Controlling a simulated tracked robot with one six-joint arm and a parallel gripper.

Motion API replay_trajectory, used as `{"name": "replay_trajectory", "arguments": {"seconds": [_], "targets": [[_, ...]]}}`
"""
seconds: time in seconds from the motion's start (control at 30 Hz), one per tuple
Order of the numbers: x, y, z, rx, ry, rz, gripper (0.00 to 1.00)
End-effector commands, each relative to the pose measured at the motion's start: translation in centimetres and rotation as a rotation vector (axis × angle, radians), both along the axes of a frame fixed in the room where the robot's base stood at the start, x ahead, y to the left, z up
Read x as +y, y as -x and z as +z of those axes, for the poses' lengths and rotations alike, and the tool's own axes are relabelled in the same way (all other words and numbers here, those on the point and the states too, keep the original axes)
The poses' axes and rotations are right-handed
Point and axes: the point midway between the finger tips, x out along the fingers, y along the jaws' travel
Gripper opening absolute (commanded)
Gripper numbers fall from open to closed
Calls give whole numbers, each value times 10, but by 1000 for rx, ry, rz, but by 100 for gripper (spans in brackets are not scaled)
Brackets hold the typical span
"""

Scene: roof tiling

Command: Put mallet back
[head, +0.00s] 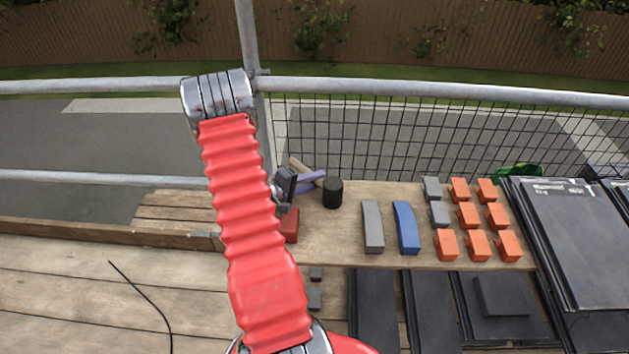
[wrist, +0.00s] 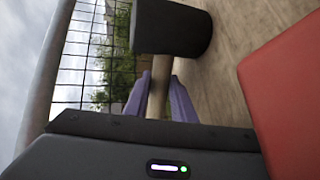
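The mallet has a black cylindrical head (head: 332,192) and a pale wooden handle (head: 298,164). Its head stands on the far edge of the plank bench, close to the mesh. My gripper (head: 318,177) reaches across the handle from the left, its purple fingers near the head. In the wrist view the black head (wrist: 172,27) fills the top, and the handle (wrist: 158,85) lies between the two fingers, which sit close against its sides. The gripper looks shut on the handle. I cannot tell whether the head still touches the wood.
A red block (head: 289,225) lies just below my gripper. A grey piece (head: 372,227), a blue piece (head: 407,228) and several orange blocks (head: 468,215) stand to the right. Black tiles (head: 585,240) are stacked far right. A rail (head: 430,92) with mesh runs behind.

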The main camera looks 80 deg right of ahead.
Motion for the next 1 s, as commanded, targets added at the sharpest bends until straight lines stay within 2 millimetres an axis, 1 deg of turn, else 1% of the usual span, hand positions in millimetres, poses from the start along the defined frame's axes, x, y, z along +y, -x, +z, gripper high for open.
{"name": "replay_trajectory", "arguments": {"seconds": [0.03,0.2,0.23,0.57,0.77,1.0], "targets": [[0,0,0,0,0,0,27],[0,0,0,0,0,0,39],[0,0,0,0,0,0,40],[1,-1,2,0,0,0,40],[14,-12,7,-1,0,3,40],[42,-34,18,0,1,4,40]]}}
